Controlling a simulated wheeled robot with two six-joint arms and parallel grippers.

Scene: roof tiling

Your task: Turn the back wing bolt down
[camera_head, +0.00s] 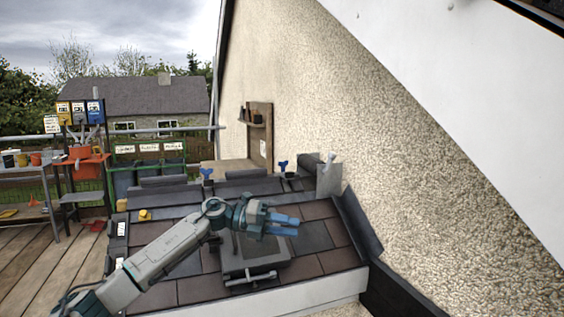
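Two blue wing bolts stand upright at the top of the small tiled roof (195,290): one at the left (207,174) and one at the right (283,166). I cannot tell from this view which one is the back one. My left gripper (284,224), with blue fingers, hovers over the right half of the roof, in front of and below the right wing bolt. It touches neither bolt. Its fingers point right and look close together, but the gap is unclear. Nothing shows between them. My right gripper is out of view.
A grey roof window frame (255,265) with a bar handle lies under my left gripper. A yellow object (145,215) sits on the tiles at left. A pebbled wall (400,200) closes off the right side. Shelves and bins stand at the left beyond the wooden deck (40,265).

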